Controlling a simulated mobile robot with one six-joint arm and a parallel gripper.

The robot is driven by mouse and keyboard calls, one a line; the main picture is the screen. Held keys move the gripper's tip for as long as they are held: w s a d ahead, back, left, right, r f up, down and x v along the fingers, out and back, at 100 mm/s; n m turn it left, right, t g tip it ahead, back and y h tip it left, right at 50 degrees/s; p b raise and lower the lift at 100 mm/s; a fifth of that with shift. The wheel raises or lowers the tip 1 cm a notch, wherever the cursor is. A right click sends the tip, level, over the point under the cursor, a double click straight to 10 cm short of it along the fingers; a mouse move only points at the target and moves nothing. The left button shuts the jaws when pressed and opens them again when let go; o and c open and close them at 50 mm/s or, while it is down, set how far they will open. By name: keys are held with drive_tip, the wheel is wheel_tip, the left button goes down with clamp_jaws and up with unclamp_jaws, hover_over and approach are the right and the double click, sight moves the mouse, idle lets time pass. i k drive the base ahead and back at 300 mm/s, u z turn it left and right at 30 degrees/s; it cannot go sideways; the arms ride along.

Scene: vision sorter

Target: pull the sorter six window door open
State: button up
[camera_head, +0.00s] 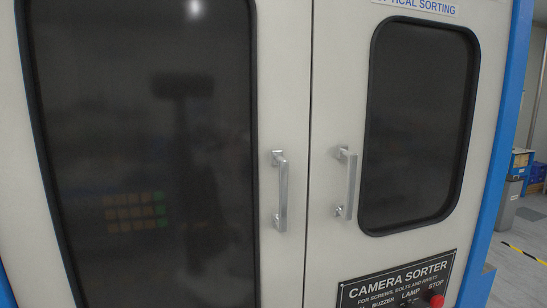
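The sorter has two pale grey doors side by side, and both look shut along the dark seam between them. The left door (285,80) has a tall dark window (140,130) and an upright silver bar handle (282,191) near its right edge. The right door (340,75) has a smaller dark rounded window (417,125) and a similar silver handle (349,183) near its left edge. No label that I can read tells which is the six window door. My gripper is not in view, and nothing touches either handle.
A black "CAMERA SORTER" panel (395,282) with a red stop button (437,301) sits low on the right door. A blue frame post (505,150) edges the machine. Beyond it are a grey bin (507,203) and open floor with a yellow-black line (525,254).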

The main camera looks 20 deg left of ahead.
sight(154, 153)
drive_tip(key=u, duration=2.55)
drive_tip(key=k, duration=1.3)
drive_tip(key=z, duration=0.7)
drive_tip(key=i, duration=1)
